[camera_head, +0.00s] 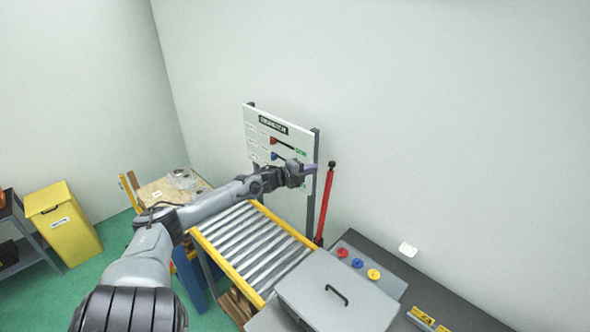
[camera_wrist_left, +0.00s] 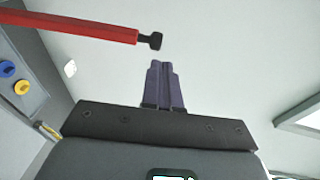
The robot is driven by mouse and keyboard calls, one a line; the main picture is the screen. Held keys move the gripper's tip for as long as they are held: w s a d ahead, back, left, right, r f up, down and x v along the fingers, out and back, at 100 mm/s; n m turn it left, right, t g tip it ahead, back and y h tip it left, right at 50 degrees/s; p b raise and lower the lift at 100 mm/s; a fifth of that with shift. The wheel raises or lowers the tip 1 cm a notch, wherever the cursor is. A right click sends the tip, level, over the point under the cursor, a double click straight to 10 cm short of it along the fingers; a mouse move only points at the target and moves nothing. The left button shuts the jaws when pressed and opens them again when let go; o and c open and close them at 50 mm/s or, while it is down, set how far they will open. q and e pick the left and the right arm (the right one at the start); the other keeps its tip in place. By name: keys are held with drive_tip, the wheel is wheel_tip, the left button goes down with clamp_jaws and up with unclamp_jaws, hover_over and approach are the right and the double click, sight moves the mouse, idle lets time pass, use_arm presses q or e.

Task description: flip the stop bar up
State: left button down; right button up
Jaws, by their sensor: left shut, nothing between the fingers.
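The stop bar (camera_head: 326,205) is a red bar with a black knob on its end. In the head view it stands nearly upright beside the far right side of the roller conveyor, knob at the top. In the left wrist view the red bar (camera_wrist_left: 75,28) enters from the upper left, with its black knob (camera_wrist_left: 150,40) just beyond my fingertips. My left gripper (camera_head: 312,169) is shut and empty, its purple fingers pressed together near the knob. The fingers (camera_wrist_left: 162,66) show a gap to the knob in the left wrist view. My right gripper is not in view.
A roller conveyor (camera_head: 207,245) with yellow rails lies below my left arm. A sign board (camera_head: 257,117) on posts stands behind my gripper. A grey lidded box (camera_head: 315,300) and a dark bench (camera_head: 455,305) with coloured buttons are at lower right. The wall at right is bare.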

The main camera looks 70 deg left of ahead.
use_arm(q)
drive_tip(key=r+v, duration=0.1)
drive_tip(key=v, duration=0.5)
drive_tip(key=shift+s, duration=0.25)
drive_tip(key=shift+d, duration=0.1)
idle(0.3)
